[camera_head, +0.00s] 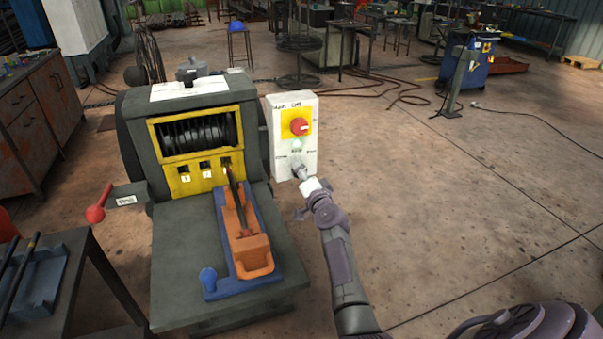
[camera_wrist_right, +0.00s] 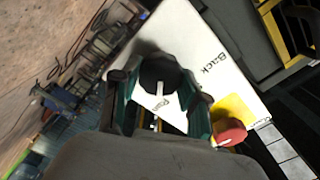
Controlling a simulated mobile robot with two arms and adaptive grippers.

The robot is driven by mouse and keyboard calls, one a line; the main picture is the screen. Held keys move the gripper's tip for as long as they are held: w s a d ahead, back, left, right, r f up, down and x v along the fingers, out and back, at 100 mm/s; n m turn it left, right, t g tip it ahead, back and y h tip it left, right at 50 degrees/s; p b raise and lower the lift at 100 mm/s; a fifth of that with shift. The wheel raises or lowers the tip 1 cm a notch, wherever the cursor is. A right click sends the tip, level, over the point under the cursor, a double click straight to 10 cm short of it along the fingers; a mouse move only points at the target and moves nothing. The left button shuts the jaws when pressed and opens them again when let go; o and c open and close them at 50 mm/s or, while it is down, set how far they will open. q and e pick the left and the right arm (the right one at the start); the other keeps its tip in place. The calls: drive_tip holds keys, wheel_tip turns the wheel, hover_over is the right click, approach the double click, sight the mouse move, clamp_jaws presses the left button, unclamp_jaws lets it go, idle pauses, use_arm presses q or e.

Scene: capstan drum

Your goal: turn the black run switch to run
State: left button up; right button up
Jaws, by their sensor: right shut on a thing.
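The white control box (camera_head: 281,145) stands right of the machine in the head view. The black run switch (camera_wrist_right: 158,74) is on its white face in the wrist view, with a white pointer line running toward a small label that is hard to read; the word "Back" is printed to its right. My right gripper (camera_wrist_right: 158,95) has its two green-sided fingers on either side of the knob and is shut on it. In the head view the right gripper (camera_head: 303,176) is at the lower part of the box and largely hides the switch. My left gripper is not in view.
The grey machine (camera_head: 225,230) carries a drum and an orange block on a blue base (camera_head: 242,285). Open floor lies to the right.

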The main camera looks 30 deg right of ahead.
idle(0.3)
drive_tip(key=o, duration=1.1)
drive_tip(key=shift+o, duration=0.2)
drive_tip(key=v, duration=1.2)
drive_tip(key=shift+s+f, duration=0.15)
